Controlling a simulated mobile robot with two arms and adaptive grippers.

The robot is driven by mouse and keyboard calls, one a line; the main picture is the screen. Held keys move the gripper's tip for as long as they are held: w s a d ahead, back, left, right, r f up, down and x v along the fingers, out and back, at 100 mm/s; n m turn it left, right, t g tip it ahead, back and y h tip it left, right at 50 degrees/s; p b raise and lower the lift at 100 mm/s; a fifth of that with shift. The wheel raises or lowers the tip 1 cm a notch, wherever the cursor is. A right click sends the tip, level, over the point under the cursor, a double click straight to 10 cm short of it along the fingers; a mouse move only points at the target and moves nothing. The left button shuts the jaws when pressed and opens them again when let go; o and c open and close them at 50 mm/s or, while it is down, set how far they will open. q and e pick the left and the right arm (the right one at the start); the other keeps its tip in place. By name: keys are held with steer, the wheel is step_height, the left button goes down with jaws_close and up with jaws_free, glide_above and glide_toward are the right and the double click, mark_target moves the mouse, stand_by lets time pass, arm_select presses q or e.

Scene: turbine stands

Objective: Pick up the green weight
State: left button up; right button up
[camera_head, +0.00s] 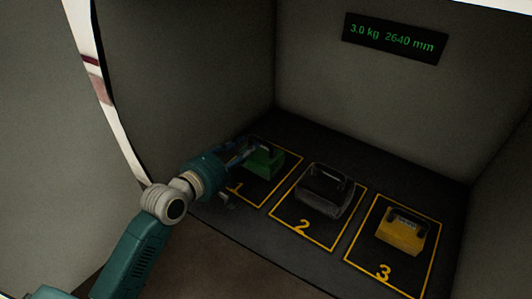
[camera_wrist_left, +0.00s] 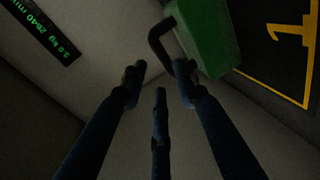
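The green weight (camera_head: 265,161) sits in the square marked 1, at the left of the dark shelf. In the left wrist view the weight (camera_wrist_left: 207,36) is at the upper right, and its dark bent handle (camera_wrist_left: 163,36) points toward the fingers. My left gripper (camera_head: 243,152) reaches in from the left, close beside the weight. In the left wrist view its fingers (camera_wrist_left: 160,82) are spread apart with nothing between them. The right fingertip overlaps the handle's lower end in the picture; I cannot tell whether they touch. My right gripper is not in view.
A dark grey weight (camera_head: 324,190) stands in square 2 and a yellow weight (camera_head: 401,234) in square 3. Grey walls enclose the shelf at the back and sides. A display (camera_head: 394,38) on the back wall reads 3.0 kg 2640 mm.

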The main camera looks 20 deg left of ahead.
mark_target(259, 140)
arm_select(q)
steer(key=x, duration=0.3)
steer(key=shift+w, duration=0.1)
steer(key=x, duration=0.2)
steer(key=p+x, duration=0.1)
steer(key=x, duration=0.1)
steer(key=shift+w+f+p, duration=0.3)
steer(key=shift+w, duration=0.05)
steer(key=shift+d, duration=0.1)
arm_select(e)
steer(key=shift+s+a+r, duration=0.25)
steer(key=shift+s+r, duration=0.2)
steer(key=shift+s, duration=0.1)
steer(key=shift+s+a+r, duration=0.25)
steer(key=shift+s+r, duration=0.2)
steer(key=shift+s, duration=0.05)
arm_select(q)
steer(key=c, duration=0.7)
jaws_close()
steer(key=shift+r, duration=0.35)
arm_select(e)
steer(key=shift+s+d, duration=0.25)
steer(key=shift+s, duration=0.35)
